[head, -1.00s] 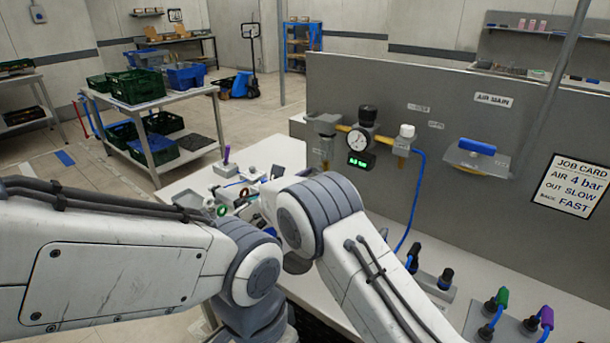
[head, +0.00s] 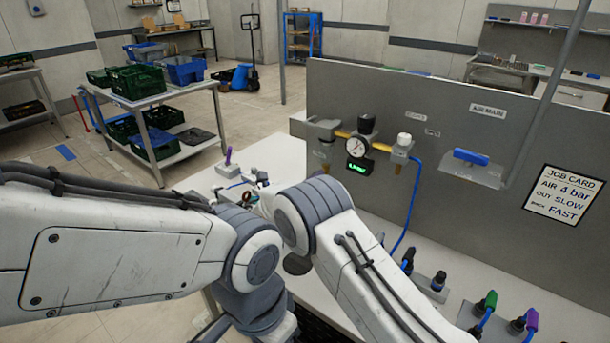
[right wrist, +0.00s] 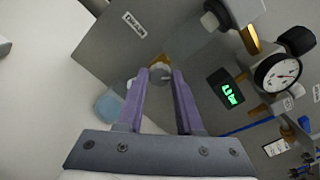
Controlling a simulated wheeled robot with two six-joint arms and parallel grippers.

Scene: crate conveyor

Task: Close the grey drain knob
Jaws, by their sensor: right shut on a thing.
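The grey drain knob (right wrist: 160,76) shows in the right wrist view between two purple fingertips, at the end of a short brass piece below the grey panel. My right gripper (right wrist: 160,82) is shut on this knob. In the head view the knob and my right gripper cannot be made out behind my own arm. My left gripper does not show in either view.
A gauge (head: 356,147) with a lit green display (head: 358,168) hangs on the grey panel (head: 440,130). A blue-handled part (head: 471,157) sits below the AIR MAIN sign. A blue hose (head: 413,205) drops to the white bench, where coloured plugs stand.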

